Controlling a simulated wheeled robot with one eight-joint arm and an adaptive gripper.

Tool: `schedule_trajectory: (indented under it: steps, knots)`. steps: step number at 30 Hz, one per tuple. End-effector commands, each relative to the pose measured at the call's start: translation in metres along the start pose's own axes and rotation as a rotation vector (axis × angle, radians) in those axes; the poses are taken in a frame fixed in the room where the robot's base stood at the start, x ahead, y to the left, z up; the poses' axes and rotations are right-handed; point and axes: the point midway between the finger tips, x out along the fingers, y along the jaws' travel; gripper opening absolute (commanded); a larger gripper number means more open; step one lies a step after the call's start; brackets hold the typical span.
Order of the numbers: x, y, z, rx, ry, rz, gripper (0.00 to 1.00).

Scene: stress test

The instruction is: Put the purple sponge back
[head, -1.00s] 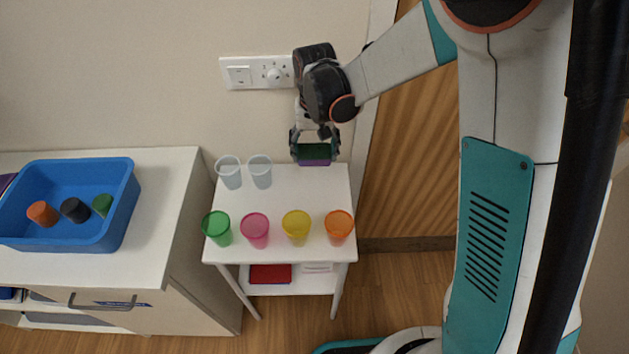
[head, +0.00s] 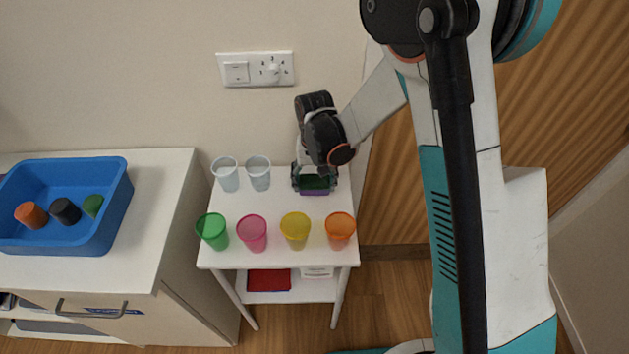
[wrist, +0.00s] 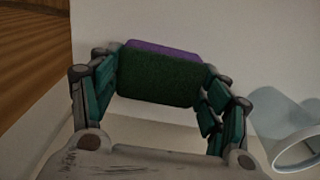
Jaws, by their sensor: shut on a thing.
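The purple sponge (head: 314,191) has a dark green scouring side facing up and a purple side below. My gripper (head: 315,179) is shut on it over the back right part of the small white table (head: 275,205). In the wrist view the sponge (wrist: 160,78) sits between the two teal-padded fingers of my gripper (wrist: 158,95), green face toward the camera and a purple strip along its far edge. I cannot tell whether its underside touches the tabletop.
Two clear cups (head: 227,174) (head: 259,173) stand left of my gripper. Green (head: 212,231), pink (head: 252,233), yellow (head: 296,230) and orange (head: 340,230) cups line the table's front. A blue tray (head: 108,216) with small coloured items sits on the left cabinet (head: 165,190).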

Motion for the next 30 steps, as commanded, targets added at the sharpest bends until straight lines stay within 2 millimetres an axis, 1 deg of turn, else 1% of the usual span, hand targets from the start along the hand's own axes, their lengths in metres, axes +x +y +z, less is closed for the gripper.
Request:
schedule_trajectory:
  steps: [1,2,3,4,5,15,19,23,30]
  knots:
    - [0.0,0.0,0.0,0.0,-0.001,0.0,0.51]
    - [0.0,0.0,0.0,0.0,-0.001,0.0,0.72]
    - [0.0,0.0,0.0,0.0,-0.001,0.0,0.81]
    - [0.0,0.0,0.0,0.0,-0.001,0.0,0.88]
    - [0.0,0.0,0.0,0.0,-0.001,0.0,0.9]
    - [-0.001,0.0,0.0,0.0,0.0,0.0,0.9]
    - [-0.008,0.0,0.0,0.0,0.0,0.0,0.9]
    - [-0.027,0.0,0.0,0.0,0.0,0.0,0.9]
    - [-0.077,0.0,0.0,0.0,0.0,0.0,0.9]
